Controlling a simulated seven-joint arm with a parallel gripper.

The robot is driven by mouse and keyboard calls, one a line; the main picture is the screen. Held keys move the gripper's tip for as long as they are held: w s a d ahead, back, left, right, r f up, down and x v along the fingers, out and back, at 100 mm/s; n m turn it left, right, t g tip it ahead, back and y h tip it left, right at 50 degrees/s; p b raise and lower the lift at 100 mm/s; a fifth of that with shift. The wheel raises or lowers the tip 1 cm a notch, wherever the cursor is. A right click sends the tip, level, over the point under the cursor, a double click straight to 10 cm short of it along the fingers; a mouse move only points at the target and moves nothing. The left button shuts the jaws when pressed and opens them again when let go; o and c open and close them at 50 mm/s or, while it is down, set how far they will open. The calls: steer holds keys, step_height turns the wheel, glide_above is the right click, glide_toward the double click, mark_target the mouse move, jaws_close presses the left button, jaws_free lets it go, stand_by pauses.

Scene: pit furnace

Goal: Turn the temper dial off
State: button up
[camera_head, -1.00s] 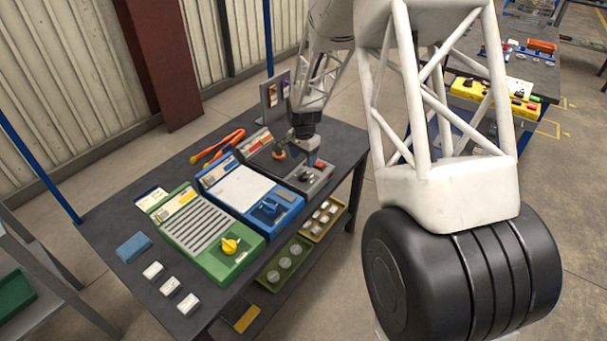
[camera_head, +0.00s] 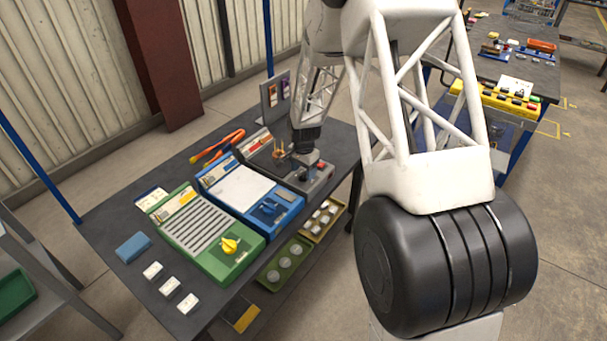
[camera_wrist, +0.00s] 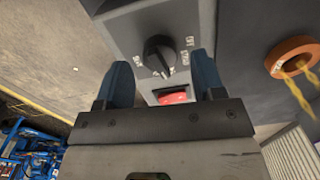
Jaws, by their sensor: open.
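A grey control box (camera_head: 318,183) sits at the right end of the dark unit on the table. In the wrist view it (camera_wrist: 125,30) carries a black dial (camera_wrist: 158,56) with white markings around it, one reading like OFF, and a red button (camera_wrist: 176,96) below. My gripper (camera_wrist: 161,64) is open, its two blue fingers spread below and either side of the dial, holding nothing. A yellow dial (camera_head: 230,245) is on the green unit and a blue dial (camera_head: 268,207) on the blue unit. I cannot read which is labelled temper.
An orange ring tag (camera_wrist: 291,57) lies beside the box. Orange-handled tongs (camera_head: 217,148) lie behind the units, and a grey upright panel (camera_head: 274,100) stands at the back. Small white blocks (camera_head: 170,287) and a blue block (camera_head: 133,247) are at the left front.

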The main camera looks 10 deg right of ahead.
steer(key=shift+f, duration=1)
steer(key=c, duration=0.9)
steer(key=shift+c, duration=0.2)
